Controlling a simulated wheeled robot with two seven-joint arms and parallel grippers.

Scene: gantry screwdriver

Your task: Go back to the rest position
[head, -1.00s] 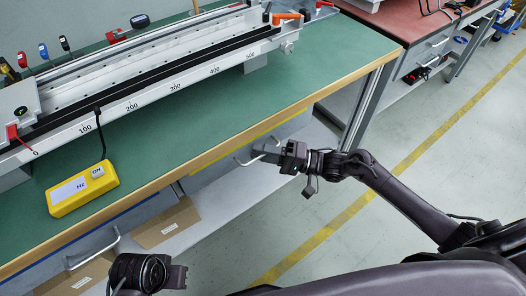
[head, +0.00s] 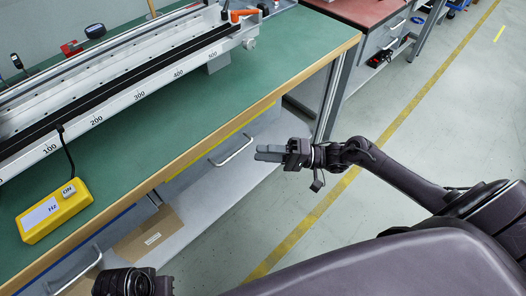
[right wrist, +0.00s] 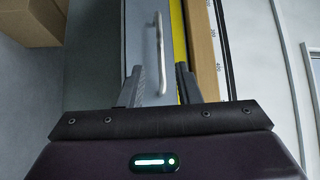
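The green bench (head: 210,110) has a wooden front edge. Drawer handles (head: 232,152) stick out below. A cardboard box (head: 148,236) lies on the lower shelf. Floor to the right is open.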

